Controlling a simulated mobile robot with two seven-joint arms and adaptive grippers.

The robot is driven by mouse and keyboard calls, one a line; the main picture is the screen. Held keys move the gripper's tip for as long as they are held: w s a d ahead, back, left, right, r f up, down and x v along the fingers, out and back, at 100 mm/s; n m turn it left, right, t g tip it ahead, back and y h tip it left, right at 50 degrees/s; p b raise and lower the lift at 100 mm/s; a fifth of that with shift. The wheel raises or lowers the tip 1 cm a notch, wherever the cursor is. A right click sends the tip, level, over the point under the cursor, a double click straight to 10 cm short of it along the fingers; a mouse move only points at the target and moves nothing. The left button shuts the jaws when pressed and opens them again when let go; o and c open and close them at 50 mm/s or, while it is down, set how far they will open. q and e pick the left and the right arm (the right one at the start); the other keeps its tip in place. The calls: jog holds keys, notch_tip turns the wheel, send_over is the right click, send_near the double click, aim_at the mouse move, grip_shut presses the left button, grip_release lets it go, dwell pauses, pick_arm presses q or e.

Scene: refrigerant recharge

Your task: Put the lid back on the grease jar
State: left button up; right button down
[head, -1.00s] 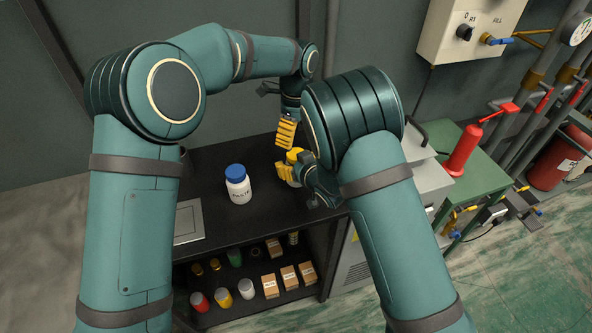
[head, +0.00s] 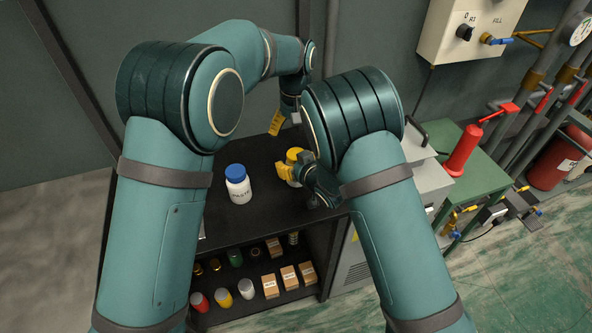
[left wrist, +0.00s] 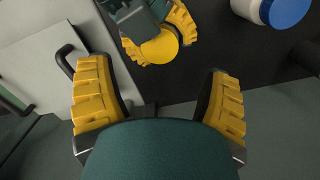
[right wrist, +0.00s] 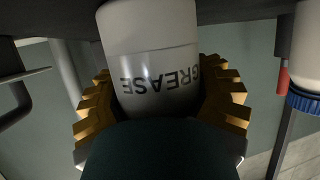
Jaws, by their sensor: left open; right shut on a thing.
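The white grease jar (head: 290,181) is on the dark bench top, partly hidden by my right gripper (head: 284,172). In the right wrist view the jar (right wrist: 150,60) shows its GREASE label upside down between the fingers. My right gripper is shut on it. The yellow lid (head: 294,154) is on top of the jar; it also shows as a yellow disc in the left wrist view (left wrist: 160,46). I cannot tell how tightly it sits. My left gripper (head: 279,124) is open, empty and above the jar, apart from the lid.
A white jar with a blue lid (head: 238,185) stands left of the grease jar on the bench. The shelf below holds small jars and cardboard boxes (head: 289,278). A grey machine with a dark handle (head: 414,137) and a red pump (head: 465,150) stand to the right.

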pick_arm(q)
jog(key=n, duration=0.5)
jog(key=shift+w+r, duration=0.1)
jog(key=shift+r, duration=0.2)
jog(key=shift+f, duration=4)
jog(key=c, duration=1.3)
jog(key=o, duration=1.3)
jog(key=shift+c, duration=0.2)
jog(key=shift+r, duration=2.3)
